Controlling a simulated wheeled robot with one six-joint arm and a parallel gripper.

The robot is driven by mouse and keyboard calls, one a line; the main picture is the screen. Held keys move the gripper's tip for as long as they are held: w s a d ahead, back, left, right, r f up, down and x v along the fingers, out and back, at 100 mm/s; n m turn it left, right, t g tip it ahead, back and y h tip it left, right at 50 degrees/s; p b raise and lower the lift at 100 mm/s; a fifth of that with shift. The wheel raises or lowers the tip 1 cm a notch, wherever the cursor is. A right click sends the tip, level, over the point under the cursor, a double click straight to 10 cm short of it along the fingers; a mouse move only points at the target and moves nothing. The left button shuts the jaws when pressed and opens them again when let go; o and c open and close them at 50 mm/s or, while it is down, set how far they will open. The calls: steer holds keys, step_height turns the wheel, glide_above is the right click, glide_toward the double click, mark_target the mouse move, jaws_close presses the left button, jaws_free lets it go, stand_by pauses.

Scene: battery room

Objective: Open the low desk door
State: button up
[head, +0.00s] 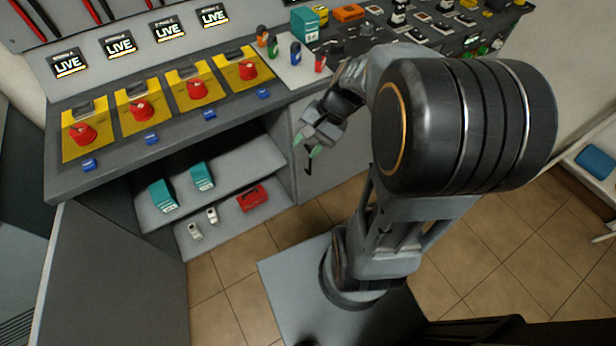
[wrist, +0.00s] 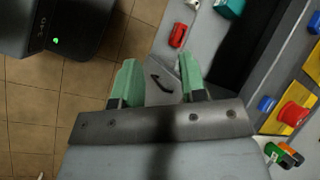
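The grey low desk door (head: 335,150) at the right of the open shelves stands closed, or nearly so, under the counter. Its small black handle (head: 308,164) shows just below my gripper (head: 314,142). In the wrist view the handle (wrist: 160,80) appears between the two green fingertips of my gripper (wrist: 160,78), against the grey door panel. The fingers are apart with nothing held. I cannot tell how far the handle is from them. Another grey door panel (head: 115,285) stands swung open at the left. My arm hides the right part of the closed door.
The shelves (head: 240,165) hold teal boxes, a red case (head: 251,198) and small white items. Above them, the counter (head: 180,135) carries yellow panels with red switches. Tiled floor (head: 225,300) is clear in front. A blue object (head: 597,161) sits at the far right.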

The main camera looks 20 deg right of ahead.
steer(key=w+d+f+m+t+y+b, duration=0.2)
steer(key=w+d+f+m+t+b, duration=0.15)
steer(key=d+f+m+b, duration=0.6)
steer(key=w+d+f+m+t+y+b, duration=0.1)
steer(key=w+d+f+m+t+b, duration=0.3)
steer(key=f, duration=1.1)
steer(key=d+f+m+t+y+b, duration=0.2)
steer(key=d+f+m+t+b, duration=0.3)
steer(key=f+b, duration=0.55)
steer(key=t+b, duration=0.1)
steer(key=b, duration=0.2)
glide_above(310, 174)
steer(key=shift+w+d+f, duration=0.1)
steer(key=shift+w+f, duration=0.1)
steer(key=shift+f, duration=0.25)
steer(key=shift+w+d+f, duration=0.1)
steer(key=shift+w+f, duration=0.05)
steer(key=shift+f, duration=0.25)
steer(key=shift+c, duration=0.5)
jaws_close()
